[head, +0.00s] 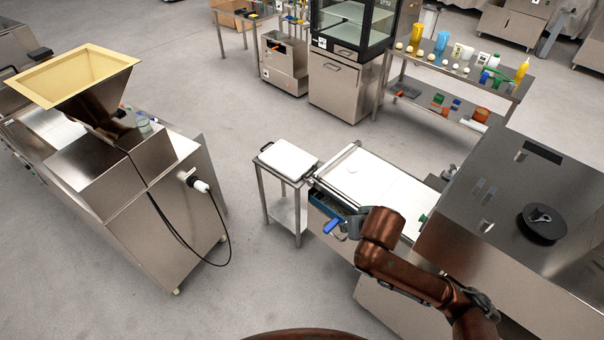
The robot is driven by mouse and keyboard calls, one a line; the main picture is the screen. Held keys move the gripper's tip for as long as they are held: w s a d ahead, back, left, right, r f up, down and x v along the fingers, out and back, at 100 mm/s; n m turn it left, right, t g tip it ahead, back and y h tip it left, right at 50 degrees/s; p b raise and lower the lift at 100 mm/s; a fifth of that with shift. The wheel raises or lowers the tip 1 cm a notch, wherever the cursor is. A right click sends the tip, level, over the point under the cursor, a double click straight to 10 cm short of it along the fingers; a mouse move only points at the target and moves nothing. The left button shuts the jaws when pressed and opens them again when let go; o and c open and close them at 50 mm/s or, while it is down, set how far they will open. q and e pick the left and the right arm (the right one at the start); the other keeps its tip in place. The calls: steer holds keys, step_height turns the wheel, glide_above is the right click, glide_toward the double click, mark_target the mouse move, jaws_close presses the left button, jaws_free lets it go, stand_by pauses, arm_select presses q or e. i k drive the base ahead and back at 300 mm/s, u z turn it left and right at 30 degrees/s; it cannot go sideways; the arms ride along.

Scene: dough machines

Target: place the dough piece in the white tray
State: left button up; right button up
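The white tray (288,160) with dark handles lies on a small steel stand at the left end of the conveyor. A small pale shape on the white conveyor belt (385,190), near its left end, looks like the dough piece (352,169); it is white on white and hard to make out. My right arm comes in from the lower right. My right gripper (346,226) is at the conveyor's front left corner, below the dough piece in the picture and beside a blue part. Its fingers are too small and covered to read. My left gripper is not seen.
A steel machine with a hopper (82,75) stands at left, its black cable hanging. A large steel housing (530,200) is at right. A table with bottles and small items (460,70) is at the back right. Open floor lies between the hopper machine and the stand.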

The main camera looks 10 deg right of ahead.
mark_target(281, 156)
steer(key=u, duration=0.55)
steer(key=i, duration=1.95)
steer(key=u, duration=0.05)
